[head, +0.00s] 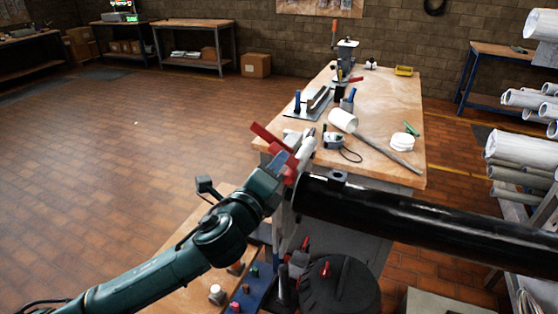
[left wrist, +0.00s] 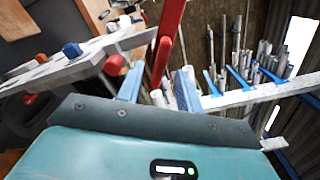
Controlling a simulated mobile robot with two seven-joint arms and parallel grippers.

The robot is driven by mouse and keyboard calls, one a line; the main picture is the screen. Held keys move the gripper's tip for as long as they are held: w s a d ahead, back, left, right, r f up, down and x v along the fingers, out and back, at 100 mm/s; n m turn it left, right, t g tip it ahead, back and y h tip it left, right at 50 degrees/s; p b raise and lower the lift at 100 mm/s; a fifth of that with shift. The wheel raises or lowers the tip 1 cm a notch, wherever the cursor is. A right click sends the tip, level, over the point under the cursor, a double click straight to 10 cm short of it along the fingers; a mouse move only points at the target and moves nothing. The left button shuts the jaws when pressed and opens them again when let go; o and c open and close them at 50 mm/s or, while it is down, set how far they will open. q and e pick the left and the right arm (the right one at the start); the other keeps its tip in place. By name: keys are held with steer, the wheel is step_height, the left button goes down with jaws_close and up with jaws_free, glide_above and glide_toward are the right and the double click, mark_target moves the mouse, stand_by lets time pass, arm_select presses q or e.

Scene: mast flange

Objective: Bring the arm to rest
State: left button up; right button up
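My left arm comes in from the lower left in the head view. My left gripper (head: 285,163) is at red levers (head: 268,136) beside the near end of a thick black pipe (head: 430,215). In the left wrist view, the two blue fingers of my gripper (left wrist: 158,86) stand apart. A red lever (left wrist: 166,45) rises between them, with small gaps seeming to show at its sides. A pale flange plate (left wrist: 75,65) with blue and red fittings lies just beyond. The head view hides the fingertips among the red parts. My right gripper is not in view.
A wooden workbench (head: 385,100) with a vise, clamps, a white cylinder and a grey rod stands beyond the pipe. A low bench (head: 185,292) with small coloured parts lies below my arm. Racks of rolls (head: 520,150) stand at right. The floor (head: 120,150) at left is clear.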

arm_select(q)
steer(key=shift+s+a, duration=0.2)
steer(key=shift+s, duration=0.35)
steer(key=s+a+f+n+g+y, duration=0.1)
steer(key=s+a+f+n+g, duration=0.1)
steer(key=s+f+n, duration=0.5)
steer(key=s+a+f+n+g, duration=0.2)
steer(key=f+n, duration=0.3)
steer(key=f, duration=0.5)
steer(key=s+a+f+n+g+y, duration=0.1)
steer(key=s+f+n, duration=0.45)
steer(key=f, duration=0.25)
steer(key=s+a+f+n+g, duration=0.1)
steer(key=s+a+f+n, duration=0.1)
steer(key=s+f+n, duration=0.1)
steer(key=s+a+f+n+g+y, duration=0.1)
steer(key=s+a+f+n, duration=0.2)
steer(key=s+f+n, duration=0.1)
steer(key=s+f, duration=0.1)
steer(key=s, duration=0.1)
steer(key=shift+s+a, duration=0.35)
steer(key=shift+s, duration=0.05)
